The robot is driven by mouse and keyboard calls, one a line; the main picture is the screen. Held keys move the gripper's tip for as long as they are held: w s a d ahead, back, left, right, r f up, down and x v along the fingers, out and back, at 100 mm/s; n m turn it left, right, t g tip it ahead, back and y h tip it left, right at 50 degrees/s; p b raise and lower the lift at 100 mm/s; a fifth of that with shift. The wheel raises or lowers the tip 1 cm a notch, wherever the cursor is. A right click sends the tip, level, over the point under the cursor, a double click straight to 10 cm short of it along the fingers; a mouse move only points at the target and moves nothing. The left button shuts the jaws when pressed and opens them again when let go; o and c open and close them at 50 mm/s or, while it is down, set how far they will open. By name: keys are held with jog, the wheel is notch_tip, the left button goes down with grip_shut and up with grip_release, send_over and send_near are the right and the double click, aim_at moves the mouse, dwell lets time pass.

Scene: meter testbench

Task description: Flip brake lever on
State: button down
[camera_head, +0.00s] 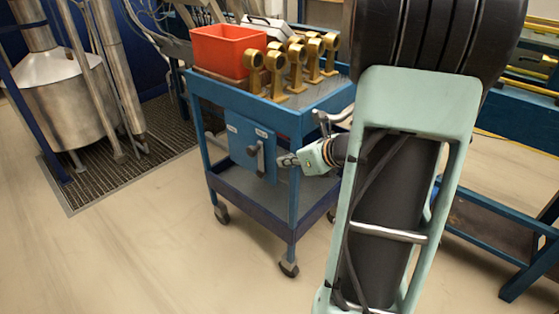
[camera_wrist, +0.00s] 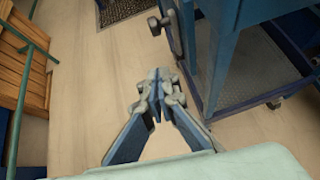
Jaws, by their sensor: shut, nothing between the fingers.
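The brake lever (camera_head: 258,158) is a dark grey handle on a blue panel (camera_head: 240,139) on the side of a blue cart. It hangs roughly downward from its pivot. My gripper (camera_head: 283,160) is just right of the lever in the head view, apart from it as far as I can tell. In the wrist view the lever (camera_wrist: 173,32) shows near the top, beyond my gripper (camera_wrist: 156,78). The fingers are shut together and hold nothing. Two small pale labels sit on the panel; their text is too small to read.
The blue cart (camera_head: 303,126) on casters carries a red bin (camera_head: 222,52) and several brass-coloured parts (camera_head: 297,62). A metal tank (camera_head: 60,98) stands at left on a floor grate (camera_head: 160,135). A blue bench frame (camera_head: 505,215) stands at right. The floor left of the cart is clear.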

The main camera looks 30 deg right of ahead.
jog(key=b, duration=0.3)
send_near(261, 155)
jog(key=s+a+f, duration=0.2)
jog(key=a+f, duration=0.1)
jog(key=w, duration=0.3)
jog(key=w+a, duration=0.1)
jog(key=shift+w+a+r, duration=0.1)
jog(key=shift+w+r, duration=0.25)
jog(key=shift+r, duration=0.05)
jog(key=shift+w+r+p, duration=0.1)
jog(key=shift+r+p, duration=0.1)
jog(key=shift+p, duration=0.5)
